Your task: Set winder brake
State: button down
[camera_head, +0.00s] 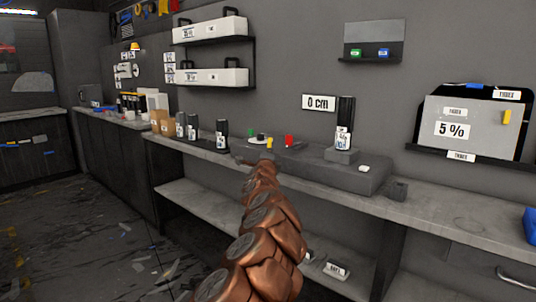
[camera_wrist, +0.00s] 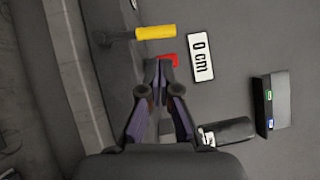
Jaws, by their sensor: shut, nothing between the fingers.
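The winder (camera_head: 345,174) is a long grey unit on the bench, with a black upright roll (camera_head: 345,120) at its right part. A yellow handle (camera_head: 269,143) and a red part (camera_head: 289,141) stand near its left end; no label shows which one is the brake. In the wrist view the yellow handle (camera_wrist: 155,33) lies beyond my fingertips, and the red part (camera_wrist: 167,58) is right at them. My gripper (camera_wrist: 158,68) is shut and empty. I cannot tell whether it touches the red part. In the head view my arm partly covers the winder's left end.
A "0 cm" sign (camera_head: 319,103) hangs on the wall above. Dark canisters (camera_head: 222,133) stand on the bench to the left. A "5 %" panel (camera_head: 468,128) is on the wall at right. The bench front right is mostly clear.

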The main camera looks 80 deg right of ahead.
jog(key=shift+s+a+p, duration=0.15)
jog(key=shift+a+p, duration=0.4)
jog(key=shift+a, duration=1.2)
